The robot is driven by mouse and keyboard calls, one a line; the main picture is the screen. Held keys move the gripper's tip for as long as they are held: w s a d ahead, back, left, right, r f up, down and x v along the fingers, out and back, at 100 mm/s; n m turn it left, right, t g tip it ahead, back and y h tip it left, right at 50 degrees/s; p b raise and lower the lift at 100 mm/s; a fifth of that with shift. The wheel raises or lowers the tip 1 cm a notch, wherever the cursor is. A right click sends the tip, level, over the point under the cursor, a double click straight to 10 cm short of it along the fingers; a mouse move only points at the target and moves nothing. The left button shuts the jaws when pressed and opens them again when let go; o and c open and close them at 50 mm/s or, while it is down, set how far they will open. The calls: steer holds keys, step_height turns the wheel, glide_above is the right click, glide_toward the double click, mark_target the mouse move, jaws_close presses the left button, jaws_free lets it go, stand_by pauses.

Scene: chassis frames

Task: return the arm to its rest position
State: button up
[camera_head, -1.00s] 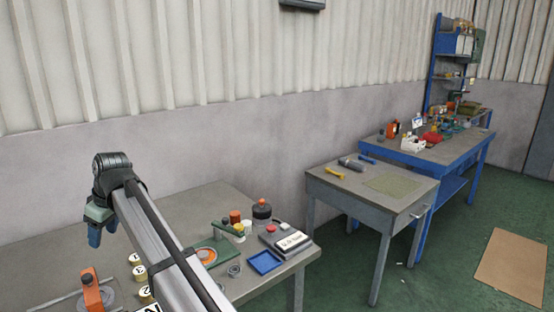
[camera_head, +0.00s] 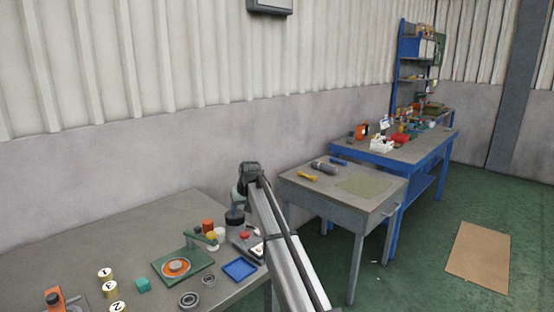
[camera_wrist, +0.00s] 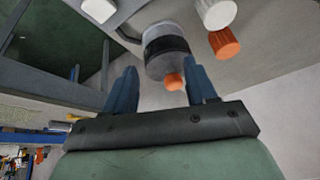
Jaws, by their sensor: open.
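My arm reaches up from the bottom of the head view, and its end stands over the right end of the near grey table (camera_head: 75,245). My gripper (camera_wrist: 162,67) is open, with two blue fingers apart and nothing held between them. In the head view the gripper (camera_head: 238,196) is small and partly hidden by the arm's end. A dark grey-and-black cylinder with an orange knob (camera_wrist: 168,48) shows beyond and between the fingertips in the wrist view. It stands on the table near the gripper in the head view (camera_head: 235,217); I cannot tell the exact gap.
White (camera_wrist: 217,12) and orange (camera_wrist: 224,44) cylinders stand close to the dark one. A blue tray (camera_head: 239,270), a green plate with an orange ring (camera_head: 183,267) and numbered cylinders (camera_head: 105,274) lie on the near table. A grey side table (camera_head: 310,194) and blue workbench (camera_head: 425,150) stand right.

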steer(key=w+d+f+m, duration=0.2)
steer(key=d+f, duration=0.2)
steer(key=d, duration=0.4)
steer(key=w+d+f+m, duration=0.1)
steer(key=w+d+f, duration=0.1)
steer(key=d+f, duration=0.35)
steer(key=s+d+f+m+h, duration=0.1)
steer(key=s+d+f+m, duration=0.1)
steer(key=d+f, duration=0.45)
steer(key=s+d+f+m+h, duration=0.15)
steer(key=d+f, duration=0.25)
steer(key=d, duration=0.6)
steer(key=s+d+f, duration=0.4)
steer(key=s+f, duration=0.4)
steer(key=f, duration=0.2)
steer(key=s+a+f+g, duration=0.1)
steer(key=s+f+g, duration=0.2)
steer(key=s+f, duration=0.9)
steer(key=s+a+f+g, duration=0.1)
steer(key=s+f+g, duration=0.1)
steer(key=s+f, duration=0.95)
steer(key=s+a+f+n+g, duration=0.1)
steer(key=s+g, duration=0.5)
steer(key=s, duration=3.3)
steer(key=shift+s+a+f+n, duration=0.15)
steer(key=shift+s+a+n, duration=0.1)
steer(key=shift+n, duration=0.4)
